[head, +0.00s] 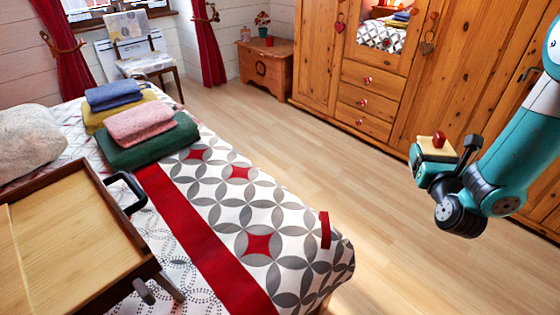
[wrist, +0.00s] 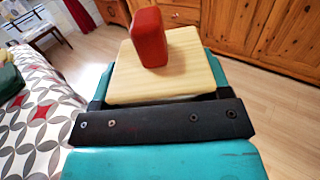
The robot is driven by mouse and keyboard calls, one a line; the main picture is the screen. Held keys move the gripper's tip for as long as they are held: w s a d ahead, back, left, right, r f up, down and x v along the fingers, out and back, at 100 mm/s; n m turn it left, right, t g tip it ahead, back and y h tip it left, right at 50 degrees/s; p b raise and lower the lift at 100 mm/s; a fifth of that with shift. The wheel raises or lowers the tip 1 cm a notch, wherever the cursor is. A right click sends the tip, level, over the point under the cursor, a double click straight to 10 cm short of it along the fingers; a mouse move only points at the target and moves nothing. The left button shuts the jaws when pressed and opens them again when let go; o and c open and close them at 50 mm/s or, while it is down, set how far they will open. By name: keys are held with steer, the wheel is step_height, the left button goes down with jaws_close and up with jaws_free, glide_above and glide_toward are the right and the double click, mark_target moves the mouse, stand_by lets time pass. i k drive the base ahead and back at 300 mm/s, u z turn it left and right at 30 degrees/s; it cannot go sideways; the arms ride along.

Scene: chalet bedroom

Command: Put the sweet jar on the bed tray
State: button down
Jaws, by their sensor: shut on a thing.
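The sweet jar (head: 437,150) is in my gripper (head: 436,166), high over the floor at the right of the head view. I see its pale, square wooden top and upright red knob; the jar's body is hidden by the gripper. In the wrist view the sweet jar (wrist: 178,72) lies between the teal sides of my gripper, beyond a black bar. My gripper is shut on it. The bed tray (head: 75,262) is wooden with a raised brown rim and a dark handle. It lies on the bed at lower left, well away from my gripper, and its visible surface is empty.
The patterned bed (head: 270,205) holds folded towels (head: 140,122) and a pillow (head: 28,140) near the tray. A wardrobe (head: 375,75) stands behind my arm. A chest (head: 266,68) with a small jar and a plant, and a chair (head: 140,45), stand at the back. Floor between is clear.

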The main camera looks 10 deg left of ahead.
mark_target(75, 239)
steer(key=z, duration=1.15)
steer(key=k, duration=1)
steer(key=u, duration=1.7)
